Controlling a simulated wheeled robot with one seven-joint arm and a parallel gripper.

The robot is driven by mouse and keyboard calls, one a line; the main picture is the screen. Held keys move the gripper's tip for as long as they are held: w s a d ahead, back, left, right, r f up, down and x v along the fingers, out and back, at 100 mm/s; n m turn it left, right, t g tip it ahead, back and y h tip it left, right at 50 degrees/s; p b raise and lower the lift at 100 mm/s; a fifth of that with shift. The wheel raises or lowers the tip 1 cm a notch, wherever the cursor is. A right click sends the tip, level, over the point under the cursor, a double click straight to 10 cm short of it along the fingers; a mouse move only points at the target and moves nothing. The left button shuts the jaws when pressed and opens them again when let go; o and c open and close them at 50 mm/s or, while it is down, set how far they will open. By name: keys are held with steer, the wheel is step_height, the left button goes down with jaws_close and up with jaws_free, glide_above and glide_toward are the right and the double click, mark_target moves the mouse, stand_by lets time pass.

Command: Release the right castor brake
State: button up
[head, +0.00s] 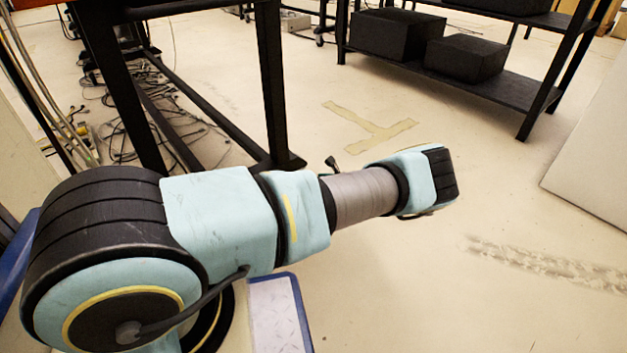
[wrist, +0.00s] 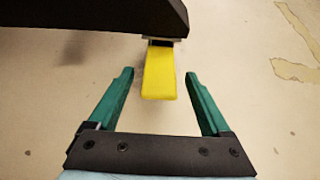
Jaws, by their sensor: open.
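In the wrist view a yellow lever (wrist: 160,72), which looks like the castor brake, sticks out from under a dark edge (wrist: 95,14). My gripper (wrist: 159,80) is open, with one green finger on each side of the lever's free end. Both fingers stand apart from the lever, with a gap on each side. In the head view my arm reaches to the right across the floor. The lever and my fingers do not show there; the castor itself cannot be made out.
A black-legged table (head: 273,80) stands at the left, with tangled cables (head: 95,115) on the floor beneath. A black shelf (head: 470,85) with dark boxes stands at the back right. A pale panel (head: 595,150) is at the right edge. Floor between is clear, with tape marks (head: 370,130).

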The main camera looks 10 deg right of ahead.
steer(key=p+v, duration=0.3)
steer(key=v, duration=0.6)
steer(key=shift+s+r, duration=0.15)
steer(key=shift+s, duration=0.1)
steer(key=shift+d, duration=0.1)
steer(key=s+a+r+n+g+p, duration=0.25)
steer(key=a+r+n+g, duration=0.65)
steer(key=a+r+n, duration=0.85)
steer(key=s+a+r+n+h, duration=0.3)
steer(key=s+a+r+n, duration=0.4)
steer(key=r, duration=0.3)
steer(key=s+a+r+n+h, duration=0.2)
steer(key=s+a+r+n, duration=0.35)
steer(key=s+r, duration=0.45)
step_height(320, 180, up, 39)
steer(key=p, duration=3.8)
steer(key=shift+w+a+f+p, duration=0.15)
steer(key=shift+a+f+p, duration=0.05)
steer(key=shift+a+p, duration=0.15)
